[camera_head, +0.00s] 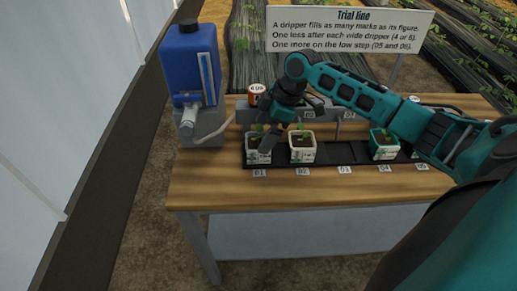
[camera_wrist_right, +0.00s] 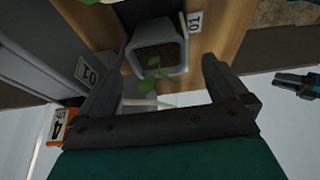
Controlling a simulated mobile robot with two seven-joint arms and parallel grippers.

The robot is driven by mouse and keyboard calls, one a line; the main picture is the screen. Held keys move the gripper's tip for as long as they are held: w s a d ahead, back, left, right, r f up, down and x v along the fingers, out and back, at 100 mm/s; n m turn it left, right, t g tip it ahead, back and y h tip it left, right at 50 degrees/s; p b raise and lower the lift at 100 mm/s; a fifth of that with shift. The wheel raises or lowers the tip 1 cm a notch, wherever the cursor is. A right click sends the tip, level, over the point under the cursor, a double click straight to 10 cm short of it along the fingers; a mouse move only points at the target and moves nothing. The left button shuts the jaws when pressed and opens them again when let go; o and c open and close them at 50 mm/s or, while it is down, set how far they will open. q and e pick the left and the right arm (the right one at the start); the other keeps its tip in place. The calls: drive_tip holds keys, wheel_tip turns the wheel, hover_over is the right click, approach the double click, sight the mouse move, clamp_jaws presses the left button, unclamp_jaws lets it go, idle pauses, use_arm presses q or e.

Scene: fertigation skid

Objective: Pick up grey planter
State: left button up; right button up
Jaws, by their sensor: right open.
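The grey planter (camera_head: 252,155) stands in the black tray at the label 01, with a small green seedling in it. In the right wrist view the grey planter (camera_wrist_right: 176,68) lies just beyond the fingertips, its dark soil facing me and leaves in front of it. My right gripper (camera_head: 264,138) is open at the planter, partly covering it in the head view. In the wrist view the right gripper (camera_wrist_right: 168,75) has its fingers apart with the planter between and beyond them; contact cannot be told. A teal and dark part of mine, likely my left gripper (camera_wrist_right: 293,84), shows at the right edge.
The tray (camera_head: 342,153) is empty at 03. A blue tank (camera_head: 190,65) stands at the left, and a grey dripper rail runs behind the tray.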

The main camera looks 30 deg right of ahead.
sight(257, 145)
drive_tip(key=x, duration=0.5)
drive_tip(key=shift+s, duration=0.1)
drive_tip(key=shift+c, duration=0.3)
drive_tip(key=shift+d+r, duration=0.1)
drive_tip(key=c, duration=0.9)
